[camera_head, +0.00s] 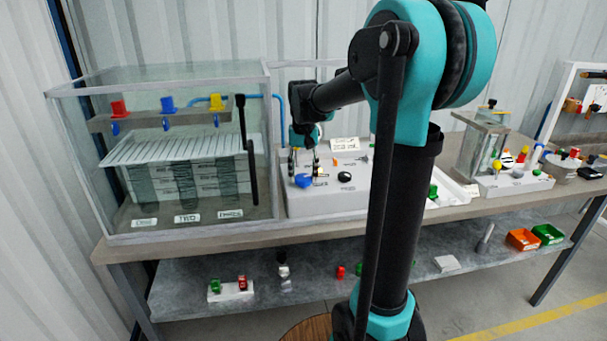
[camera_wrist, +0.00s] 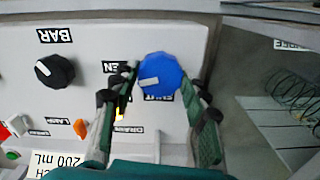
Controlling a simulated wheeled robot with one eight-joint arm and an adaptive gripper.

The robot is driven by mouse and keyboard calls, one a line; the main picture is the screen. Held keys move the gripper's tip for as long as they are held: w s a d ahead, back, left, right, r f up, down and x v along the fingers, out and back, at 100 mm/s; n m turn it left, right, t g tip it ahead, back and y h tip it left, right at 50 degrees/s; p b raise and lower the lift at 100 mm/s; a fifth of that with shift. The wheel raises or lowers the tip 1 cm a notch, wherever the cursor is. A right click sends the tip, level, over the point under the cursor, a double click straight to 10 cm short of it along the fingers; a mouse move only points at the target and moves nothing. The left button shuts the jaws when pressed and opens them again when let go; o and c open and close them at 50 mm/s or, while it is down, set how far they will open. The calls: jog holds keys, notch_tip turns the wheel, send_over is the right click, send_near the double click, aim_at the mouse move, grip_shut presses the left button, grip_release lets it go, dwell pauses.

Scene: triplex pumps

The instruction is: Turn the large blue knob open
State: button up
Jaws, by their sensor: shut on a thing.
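The large blue knob (camera_wrist: 161,72) is faceted and sits on the sloped white panel (camera_wrist: 85,75). Its short white mark lies on the left part of its face. In the head view the knob (camera_head: 303,181) is at the panel's left front, below my gripper (camera_head: 303,168). In the wrist view my gripper (camera_wrist: 158,78) has one finger on each side of the knob, shut on it. The left finger partly covers a label ending in "EN". Another label below the knob is partly hidden by it.
A black knob (camera_wrist: 54,70) sits beside a "BAR" label on the panel. An orange switch (camera_wrist: 80,128) and a red part (camera_wrist: 18,124) are lower left. In the head view a glass tank (camera_head: 180,150) stands left of the panel, close to my gripper.

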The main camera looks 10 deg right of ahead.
aim_at(303, 177)
jog(key=shift+m, duration=1.6)
jog(key=o, duration=1.2)
jog(key=shift+c, duration=0.2)
notch_tip(303, 177, up, 12)
